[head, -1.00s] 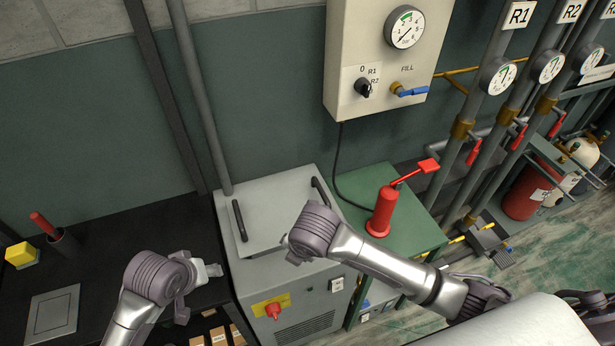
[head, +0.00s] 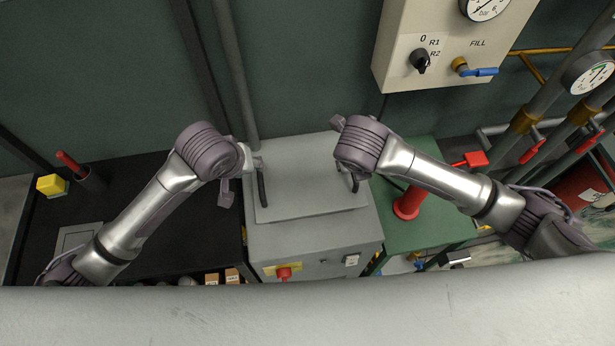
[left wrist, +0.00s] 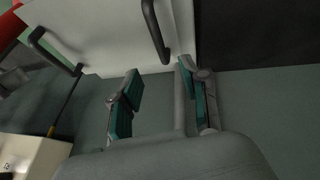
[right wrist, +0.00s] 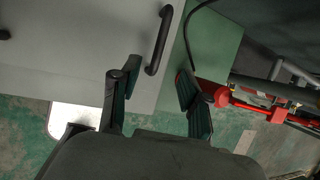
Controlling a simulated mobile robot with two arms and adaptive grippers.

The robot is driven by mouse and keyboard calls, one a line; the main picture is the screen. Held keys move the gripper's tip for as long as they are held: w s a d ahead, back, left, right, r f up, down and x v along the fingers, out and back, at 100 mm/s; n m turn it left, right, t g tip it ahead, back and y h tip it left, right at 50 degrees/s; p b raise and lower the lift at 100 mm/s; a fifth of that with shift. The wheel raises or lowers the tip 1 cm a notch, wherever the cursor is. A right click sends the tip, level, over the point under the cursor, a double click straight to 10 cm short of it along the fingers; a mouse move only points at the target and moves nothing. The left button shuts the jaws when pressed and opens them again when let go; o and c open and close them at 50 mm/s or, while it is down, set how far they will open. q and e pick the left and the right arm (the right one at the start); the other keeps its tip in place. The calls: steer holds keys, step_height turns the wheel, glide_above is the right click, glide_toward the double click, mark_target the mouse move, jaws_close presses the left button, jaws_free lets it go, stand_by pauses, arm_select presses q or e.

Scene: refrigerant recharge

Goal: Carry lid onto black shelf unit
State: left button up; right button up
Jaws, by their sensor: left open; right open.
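The lid (head: 305,190) is a flat light-grey plate with two black bar handles, lying on top of the grey machine. My left gripper (left wrist: 160,70) is open beside the lid's left handle (head: 262,187); in the left wrist view the handle's end lies just beyond the fingertips, not between them. My right gripper (right wrist: 156,72) is open by the right handle (right wrist: 159,40), which lies just beyond its fingers. My right wrist hides most of that gripper and part of the handle in the head view. The black shelf unit (head: 125,192) stands left of the machine.
On the shelf unit are a yellow block (head: 51,185), a dark cup with a red-handled tool (head: 90,178) and a grey plate (head: 78,238). A red pump (head: 407,203) stands on the green cabinet to the right. A control box (head: 450,50) hangs behind.

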mark_target(259, 173)
arm_select(q)
steer(key=x, duration=1.1)
steer(key=shift+a+f, duration=0.1)
steer(key=shift+f, duration=0.05)
arm_select(e)
steer(key=x, duration=1.1)
steer(key=shift+a+f, duration=0.1)
steer(key=shift+f, duration=0.05)
arm_select(q)
jaws_close()
arm_select(e)
jaws_close()
